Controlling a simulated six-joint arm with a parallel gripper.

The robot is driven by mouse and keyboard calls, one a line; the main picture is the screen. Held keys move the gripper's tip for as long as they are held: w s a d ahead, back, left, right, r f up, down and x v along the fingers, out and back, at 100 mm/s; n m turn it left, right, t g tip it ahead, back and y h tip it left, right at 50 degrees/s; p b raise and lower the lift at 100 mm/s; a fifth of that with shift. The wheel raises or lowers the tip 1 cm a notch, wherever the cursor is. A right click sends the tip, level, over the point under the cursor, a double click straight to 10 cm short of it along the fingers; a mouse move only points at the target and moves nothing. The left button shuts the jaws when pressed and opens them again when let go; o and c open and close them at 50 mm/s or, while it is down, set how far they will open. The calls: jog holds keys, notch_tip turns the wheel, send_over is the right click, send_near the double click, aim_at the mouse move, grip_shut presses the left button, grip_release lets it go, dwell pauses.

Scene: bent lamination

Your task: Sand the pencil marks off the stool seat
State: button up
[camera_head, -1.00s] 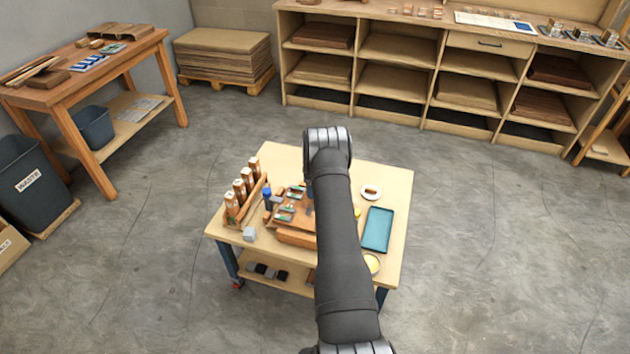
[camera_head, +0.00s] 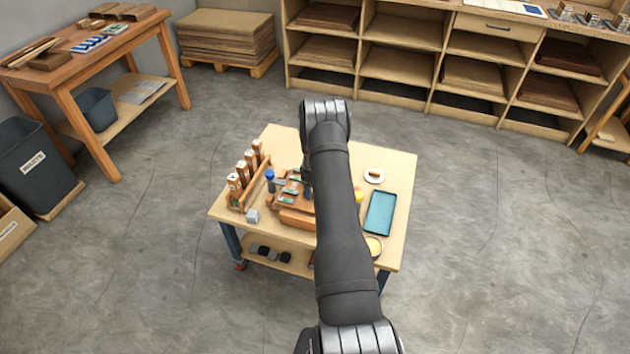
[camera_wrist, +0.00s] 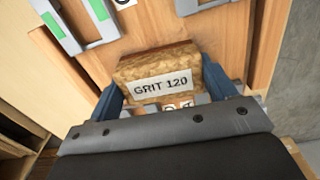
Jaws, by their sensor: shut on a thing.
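In the wrist view my gripper (camera_wrist: 160,94) is shut on a tan, grainy sanding block (camera_wrist: 158,62) with a white label reading GRIT 120. Its blue fingers stand at the block's left and right sides. Behind the block is a brown wooden surface (camera_wrist: 190,28); whether they touch, I cannot tell. In the head view my arm reaches over the work table (camera_head: 395,165) and hides most of my gripper and the block. A brown wooden piece (camera_head: 297,219) shows left of the arm. I cannot make out which wood is the stool seat, nor any pencil marks.
Grey frames with green strips (camera_wrist: 70,18) lie on the wood. The floor around is clear.

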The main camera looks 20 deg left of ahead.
jog(key=shift+s, duration=3.65)
jog(key=shift+w+f, duration=0.1)
jog(key=shift+w, duration=6.8)
notch_tip(320, 180, up, 8)
jog(key=shift+r, duration=0.2)
